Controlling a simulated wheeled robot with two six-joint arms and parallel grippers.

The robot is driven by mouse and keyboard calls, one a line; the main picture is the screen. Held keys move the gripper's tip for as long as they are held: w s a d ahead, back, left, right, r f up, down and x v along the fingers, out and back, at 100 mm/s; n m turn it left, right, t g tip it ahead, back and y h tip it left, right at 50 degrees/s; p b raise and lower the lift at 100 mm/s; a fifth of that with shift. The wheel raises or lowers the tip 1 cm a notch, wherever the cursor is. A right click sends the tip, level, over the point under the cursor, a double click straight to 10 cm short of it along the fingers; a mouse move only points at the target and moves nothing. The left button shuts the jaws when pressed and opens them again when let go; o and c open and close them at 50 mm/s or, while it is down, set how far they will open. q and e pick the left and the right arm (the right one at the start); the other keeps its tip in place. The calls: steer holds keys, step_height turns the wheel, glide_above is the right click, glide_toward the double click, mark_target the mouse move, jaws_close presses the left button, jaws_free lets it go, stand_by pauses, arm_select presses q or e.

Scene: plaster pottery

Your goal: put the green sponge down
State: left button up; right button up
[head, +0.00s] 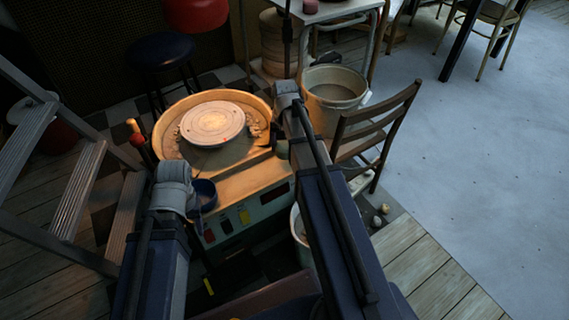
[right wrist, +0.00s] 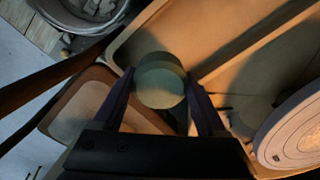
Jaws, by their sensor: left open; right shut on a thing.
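The green sponge (right wrist: 160,84) is a round, dull green pad between the two fingertips of my right gripper (right wrist: 161,92) in the right wrist view. The right gripper is shut on it. In the head view, the sponge (head: 281,149) is a small dark green shape at the right edge of the wheel's pan, partly hidden by my arm. I cannot tell whether it touches a surface below. My left gripper (head: 173,172) is at the near left of the pottery wheel, apart from the sponge; its fingers are mostly hidden.
The pottery wheel has a pale round disc (head: 213,123) in a tan pan (head: 177,109). A blue pot (head: 204,193) stands at its near left. A bucket (head: 334,98) and a wooden chair (head: 374,126) are to the right. A stepladder (head: 78,187) stands left.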

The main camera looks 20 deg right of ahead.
mark_target(285, 163)
arm_select(q)
steer(key=shift+f, duration=0.5)
arm_select(e)
steer(key=shift+f, duration=0.55)
arm_select(q)
step_height(285, 163, down, 4)
steer(key=b, duration=0.3)
steer(key=shift+r+b, duration=0.25)
steer(key=shift+b, duration=0.1)
arm_select(e)
step_height(285, 163, down, 4)
steer(key=shift+r, duration=0.25)
steer(key=shift+f, duration=0.15)
steer(key=o, duration=1.1)
arm_select(q)
steer(key=shift+f, duration=0.15)
